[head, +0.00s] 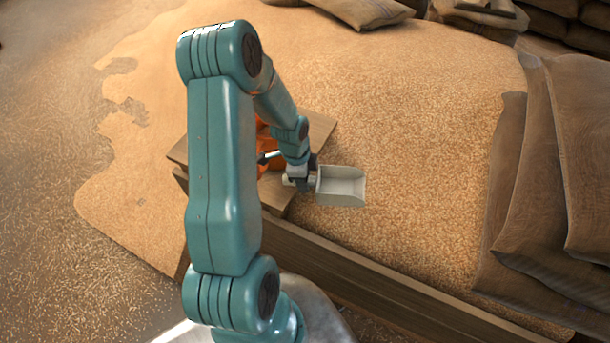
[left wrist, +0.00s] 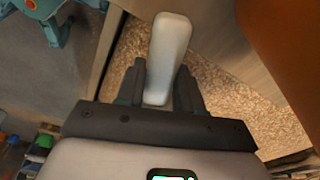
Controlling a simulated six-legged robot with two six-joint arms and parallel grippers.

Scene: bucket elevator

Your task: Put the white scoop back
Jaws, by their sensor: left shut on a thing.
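The white scoop (head: 341,186) is held out over the grain, its open pan to the right of my left gripper (head: 302,182). My left gripper is shut on the scoop's handle. In the left wrist view the pale handle (left wrist: 170,50) stands between the two dark fingers of the gripper (left wrist: 160,88). The pan is not seen in that view. I cannot tell whether the scoop's underside touches the grain. My right gripper is in neither view.
An orange object (head: 264,135), partly hidden by my arm, stands on a wooden surface (head: 318,130); orange also fills the upper right of the left wrist view. A wooden plank edge (head: 370,285) bounds the grain heap (head: 420,130). Brown sacks (head: 540,190) lie at right.

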